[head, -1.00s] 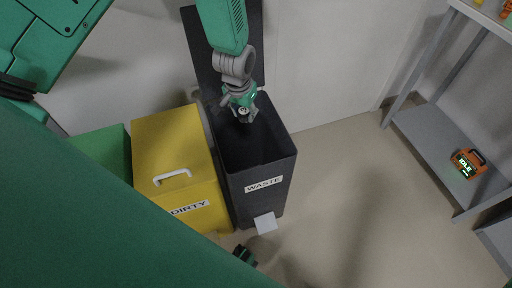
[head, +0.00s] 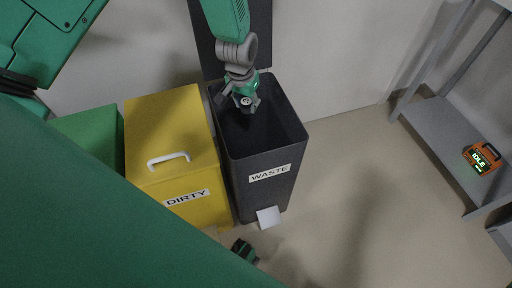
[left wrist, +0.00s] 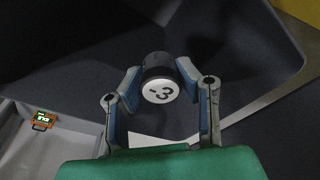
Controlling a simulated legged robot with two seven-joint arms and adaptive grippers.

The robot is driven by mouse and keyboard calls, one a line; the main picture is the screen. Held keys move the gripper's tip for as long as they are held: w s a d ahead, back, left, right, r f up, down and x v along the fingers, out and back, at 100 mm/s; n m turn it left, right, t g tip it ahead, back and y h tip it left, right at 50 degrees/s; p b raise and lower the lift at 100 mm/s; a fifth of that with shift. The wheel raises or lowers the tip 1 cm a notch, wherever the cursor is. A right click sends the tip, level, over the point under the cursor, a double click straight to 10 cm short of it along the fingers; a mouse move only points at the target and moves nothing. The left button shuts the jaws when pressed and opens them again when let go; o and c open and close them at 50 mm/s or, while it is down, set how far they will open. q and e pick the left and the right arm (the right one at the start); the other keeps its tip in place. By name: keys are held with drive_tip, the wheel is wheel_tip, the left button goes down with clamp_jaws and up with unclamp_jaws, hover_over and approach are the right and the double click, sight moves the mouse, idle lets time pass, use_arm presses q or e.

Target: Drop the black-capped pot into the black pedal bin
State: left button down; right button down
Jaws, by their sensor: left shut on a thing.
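The black-capped pot (left wrist: 160,78) is between the fingertips of my left gripper (left wrist: 160,74) in the left wrist view. In the head view my left gripper (head: 243,97) is shut on the pot, above the mouth of the black pedal bin (head: 262,197). The bin is labelled WASTE, its lid (head: 262,42) stands up at the back, and its inside is dark. My right gripper is not in view.
A yellow bin (head: 168,133) labelled DIRTY stands close to the left of the black bin, with a green bin (head: 92,137) beyond it. A white pedal (head: 268,217) juts out in front. A grey shelf (head: 437,130) with an orange device (head: 482,158) is at right. Floor between is clear.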

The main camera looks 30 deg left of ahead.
use_arm(q)
drive_tip(key=shift+r, duration=0.1)
drive_tip(key=shift+d, duration=0.15)
drive_tip(key=c, duration=1.1)
unclamp_jaws()
drive_tip(key=shift+d+r, duration=0.1)
drive_tip(key=shift+d, duration=0.15)
drive_tip(key=shift+d+r, duration=0.1)
drive_tip(key=shift+d, duration=0.15)
drive_tip(key=shift+a, duration=0.15)
drive_tip(key=shift+a+r, duration=0.15)
drive_tip(key=shift+r, duration=0.15)
wheel_tip(320, 180, up, 11)
drive_tip(key=s, duration=0.1)
drive_tip(key=shift+s+d, duration=0.3)
drive_tip(key=shift+s, duration=0.05)
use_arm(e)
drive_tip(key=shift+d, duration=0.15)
